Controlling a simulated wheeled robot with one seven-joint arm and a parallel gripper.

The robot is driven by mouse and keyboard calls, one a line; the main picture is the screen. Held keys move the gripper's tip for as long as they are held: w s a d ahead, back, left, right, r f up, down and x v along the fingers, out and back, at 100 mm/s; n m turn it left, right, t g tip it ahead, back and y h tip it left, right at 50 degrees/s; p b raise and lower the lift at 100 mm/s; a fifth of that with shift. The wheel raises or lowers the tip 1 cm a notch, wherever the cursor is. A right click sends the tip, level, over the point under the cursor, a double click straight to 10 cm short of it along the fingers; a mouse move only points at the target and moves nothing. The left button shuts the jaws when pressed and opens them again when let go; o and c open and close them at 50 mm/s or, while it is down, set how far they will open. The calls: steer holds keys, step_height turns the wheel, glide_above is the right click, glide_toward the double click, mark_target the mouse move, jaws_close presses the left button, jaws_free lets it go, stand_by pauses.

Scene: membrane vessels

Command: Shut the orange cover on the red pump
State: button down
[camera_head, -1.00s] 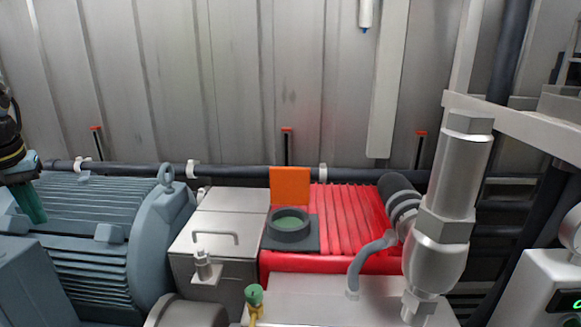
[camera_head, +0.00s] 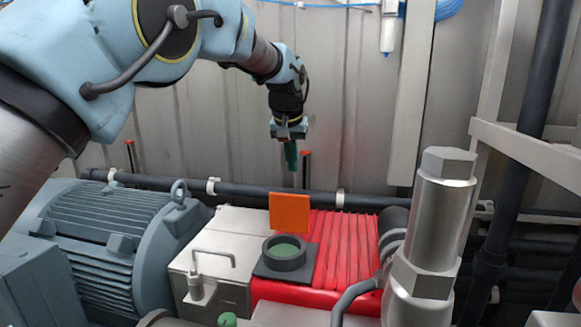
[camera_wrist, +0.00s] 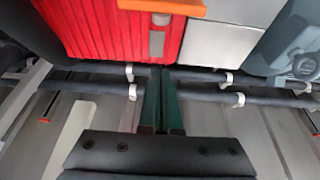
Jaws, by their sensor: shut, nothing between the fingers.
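The orange cover (camera_head: 290,214) stands upright, open, behind a dark round collar (camera_head: 284,250) with a green inside, on the red pump (camera_head: 343,250). My gripper (camera_head: 291,168) points down, shut and empty, above and behind the cover, close to the back wall. In the wrist view my green fingers (camera_wrist: 163,80) are together, apart from the cover. The edge of the orange cover (camera_wrist: 165,7) shows at the top of that view, beside the red pump's ribs (camera_wrist: 100,25).
A dark pipe (camera_head: 245,193) with white clamps runs along the back wall. A blue-grey motor (camera_head: 110,235) and a grey box with a handle (camera_head: 215,250) stand to the left. A tall metal fitting (camera_head: 435,225) rises at the right front.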

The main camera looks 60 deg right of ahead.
mark_target(290, 210)
steer(key=s+p+x, duration=0.1)
steer(key=p+x, duration=0.1)
steer(key=x, duration=0.6)
steer(key=a+p, duration=0.1)
steer(key=a, duration=0.3)
steer(key=shift+s, duration=0.1)
